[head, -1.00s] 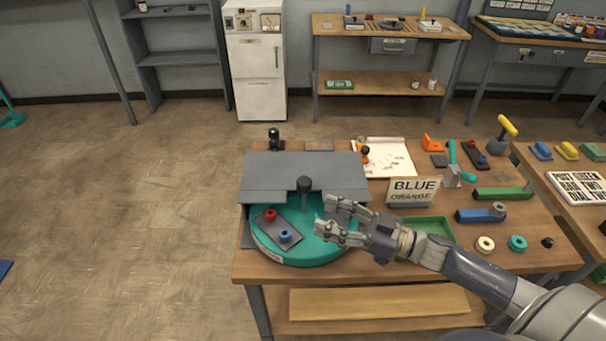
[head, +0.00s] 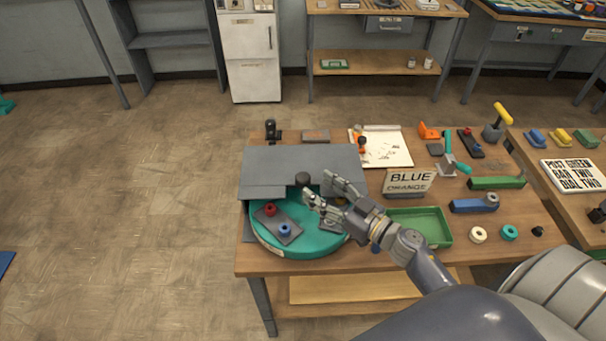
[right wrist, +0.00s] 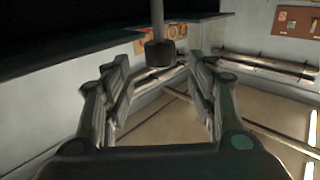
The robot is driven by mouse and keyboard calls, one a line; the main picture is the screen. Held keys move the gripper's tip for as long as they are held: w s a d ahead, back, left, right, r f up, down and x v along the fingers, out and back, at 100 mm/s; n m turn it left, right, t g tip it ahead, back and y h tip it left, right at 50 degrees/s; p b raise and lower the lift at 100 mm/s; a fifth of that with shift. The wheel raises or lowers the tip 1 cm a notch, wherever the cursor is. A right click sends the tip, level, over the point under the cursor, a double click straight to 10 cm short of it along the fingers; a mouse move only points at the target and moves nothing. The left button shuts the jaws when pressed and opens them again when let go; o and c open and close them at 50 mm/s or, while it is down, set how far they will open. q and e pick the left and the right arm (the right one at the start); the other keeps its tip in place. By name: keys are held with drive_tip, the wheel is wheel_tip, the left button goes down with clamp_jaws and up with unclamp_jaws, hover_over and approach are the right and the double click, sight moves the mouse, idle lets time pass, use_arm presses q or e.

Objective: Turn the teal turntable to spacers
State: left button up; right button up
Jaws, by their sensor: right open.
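The teal turntable (head: 285,243) sits at the table's left end, its far part hidden under a grey cover (head: 300,165). A black knob (head: 303,179) stands up at the cover's front edge. My right gripper (head: 318,186) is open over the turntable's right side, its fingers close to the knob. In the right wrist view the knob (right wrist: 159,54) hangs in the gap between the open fingers (right wrist: 160,90). My left gripper is out of view.
Right of the turntable are a green tray (head: 425,224) and a sign reading BLUE ORANGE (head: 409,181). White and teal rings (head: 509,232), a blue block (head: 472,205) and a green block (head: 497,183) lie further right.

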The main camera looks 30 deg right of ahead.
sight(309, 182)
drive_tip(key=shift+p+x, duration=0.45)
drive_tip(key=shift+x, duration=2.75)
drive_tip(key=shift+c, duration=0.4)
clamp_jaws()
